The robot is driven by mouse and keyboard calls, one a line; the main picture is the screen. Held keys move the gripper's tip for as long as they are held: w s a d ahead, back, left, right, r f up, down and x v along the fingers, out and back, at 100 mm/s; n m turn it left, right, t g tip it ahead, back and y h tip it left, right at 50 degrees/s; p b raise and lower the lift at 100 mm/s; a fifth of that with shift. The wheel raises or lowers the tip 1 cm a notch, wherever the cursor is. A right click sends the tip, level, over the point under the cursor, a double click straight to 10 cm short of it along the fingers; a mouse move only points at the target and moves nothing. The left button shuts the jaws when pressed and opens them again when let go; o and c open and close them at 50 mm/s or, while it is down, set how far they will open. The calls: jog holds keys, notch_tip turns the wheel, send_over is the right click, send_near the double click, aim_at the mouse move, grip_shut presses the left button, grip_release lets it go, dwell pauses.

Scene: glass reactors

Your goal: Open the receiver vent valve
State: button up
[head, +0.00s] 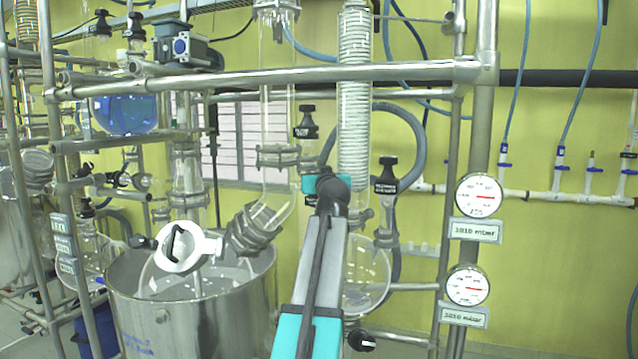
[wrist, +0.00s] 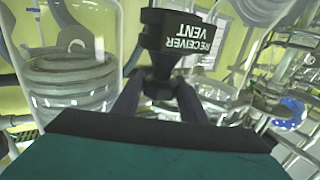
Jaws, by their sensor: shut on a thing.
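The receiver vent valve (wrist: 178,42) has a black cap with white lettering, upside down in the wrist view. My gripper (wrist: 160,95) is shut on the receiver vent valve, with one dark finger on each side below the cap. The exact contact is partly hidden by the gripper body. In the head view my arm reaches up and away, and its end hides the fingers. Two black-capped valves show there, a left one (head: 307,122) and a right one (head: 387,175). Their labels are too small to read surely.
A coiled glass condenser (head: 355,100) and a round glass flask (head: 365,272) stand close by my arm. A steel vessel (head: 190,315) stands at the lower left. A horizontal steel rail (head: 270,78) crosses above. Two gauges, upper (head: 479,196) and lower (head: 468,286), hang at the right.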

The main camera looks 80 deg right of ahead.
jog(key=shift+f+n+t+b, duration=0.15)
jog(key=shift+n+t+b, duration=0.4)
jog(key=shift+b, duration=1.05)
jog(key=shift+t+y, duration=0.25)
jog(key=shift+y, duration=0.05)
jog(key=o, duration=0.9)
jog(key=shift+w, duration=0.15)
jog(key=shift+c, duration=0.2)
jog(key=g+p, duration=0.1)
jog(key=p, duration=0.1)
jog(key=m+g+p, duration=0.1)
jog(key=p, duration=0.2)
jog(key=m+g+h+p, duration=0.1)
jog(key=p, duration=0.2)
jog(key=shift+r+g, duration=0.3)
jog(key=shift+f+m+g, duration=0.15)
jog(key=shift+m+g, duration=0.15)
jog(key=shift+m, duration=0.05)
jog(key=shift+m+g+h+p, duration=0.3)
jog(key=shift+m+g+p, duration=0.1)
jog(key=shift+g+p, duration=0.3)
jog(key=shift+f+m+g+b, duration=0.1)
jog(key=shift+m+g+b, duration=0.2)
jog(key=shift+g, duration=0.1)
